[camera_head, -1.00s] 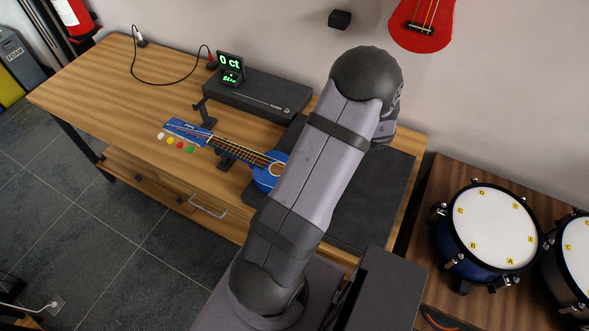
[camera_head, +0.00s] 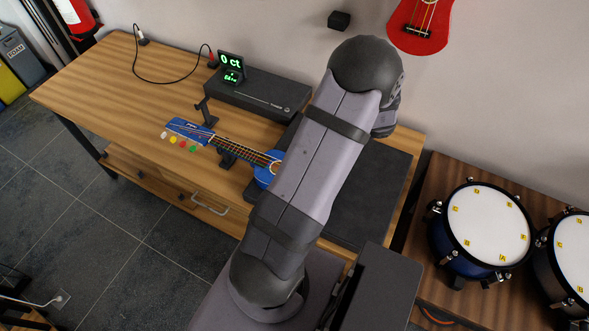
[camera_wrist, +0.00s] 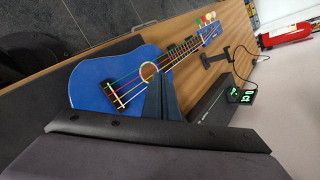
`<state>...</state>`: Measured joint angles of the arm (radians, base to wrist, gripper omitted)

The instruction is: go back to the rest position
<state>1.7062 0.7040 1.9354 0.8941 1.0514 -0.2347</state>
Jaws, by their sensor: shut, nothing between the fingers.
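My gripper (camera_wrist: 162,100) shows in the wrist view as two dark fingers together, shut and empty. In that picture it overlaps the lower edge of a blue ukulele (camera_wrist: 105,75) with coloured strings; I cannot tell how far apart they are. In the head view my arm hides the gripper. There the ukulele (camera_head: 266,169) lies on the wooden table (camera_head: 110,85), its neck pointing left over dark supports (camera_head: 227,158). My arm covers part of its body.
A black box with a green-lit display (camera_head: 232,67) stands behind the ukulele. A dark mat (camera_head: 370,195) lies right of my arm. Drums (camera_head: 487,225) stand further right, and a red ukulele (camera_head: 422,30) hangs on the wall. The table's left end is mostly clear.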

